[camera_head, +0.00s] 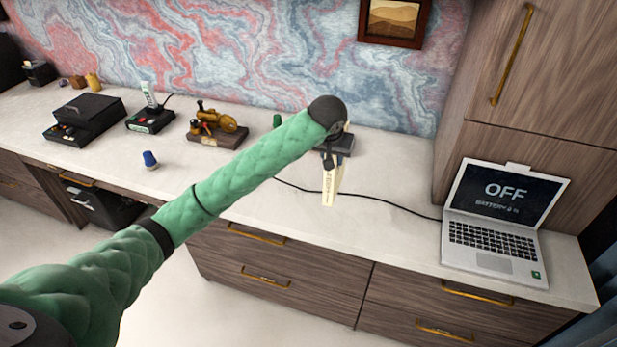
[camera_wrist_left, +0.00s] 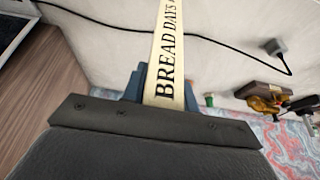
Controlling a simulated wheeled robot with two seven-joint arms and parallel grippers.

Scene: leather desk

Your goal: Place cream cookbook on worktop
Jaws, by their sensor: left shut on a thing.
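The cream cookbook (camera_head: 331,187) hangs upright, spine showing, from my left gripper (camera_head: 334,160) in the head view. In the left wrist view the cookbook (camera_wrist_left: 172,60) shows dark lettering reading "BREAD DAYS" on its spine, and the left gripper (camera_wrist_left: 160,90) is shut on it. The pale worktop (camera_head: 395,225) runs behind and under it, and the book overlaps the counter's front part in the head view. I cannot tell whether the book touches the worktop. My right gripper is not in view.
An open laptop (camera_head: 490,245) stands at the right. A black cable (camera_head: 385,200) crosses the worktop near the book. A brass device on a wooden base (camera_head: 216,128), a blue-topped shaker (camera_head: 150,160) and black boxes (camera_head: 85,116) stand left. Worktop between cable and laptop is clear.

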